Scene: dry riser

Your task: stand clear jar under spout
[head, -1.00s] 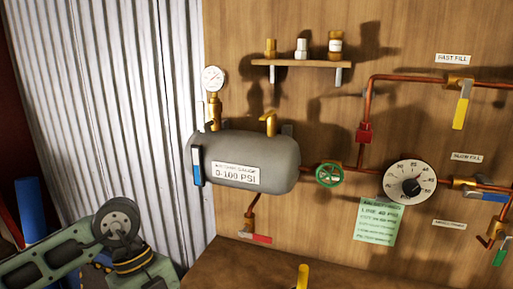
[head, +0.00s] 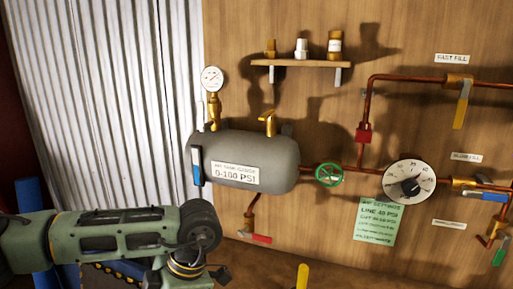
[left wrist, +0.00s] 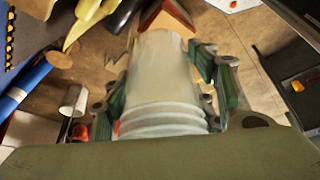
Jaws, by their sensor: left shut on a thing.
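In the left wrist view, a pale, see-through jar (left wrist: 165,75) with ridged threads at its near end sits between the green fingers of my left gripper (left wrist: 168,92), which is shut on it. The far end of the jar is near a reddish-brown block edge. In the head view my left arm reaches in from the left, but the gripper and jar are hidden below the frame. A short copper outlet (head: 250,212) with a red lever (head: 262,239) hangs under the grey tank (head: 245,162). My right gripper is not in view.
The wooden bench top (head: 340,272) lies below the outlet, with a yellow handle (head: 302,277) at its front. A green handwheel (head: 329,174), round dial (head: 409,181) and copper pipes are on the panel. A small shelf (head: 300,63) holds fittings.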

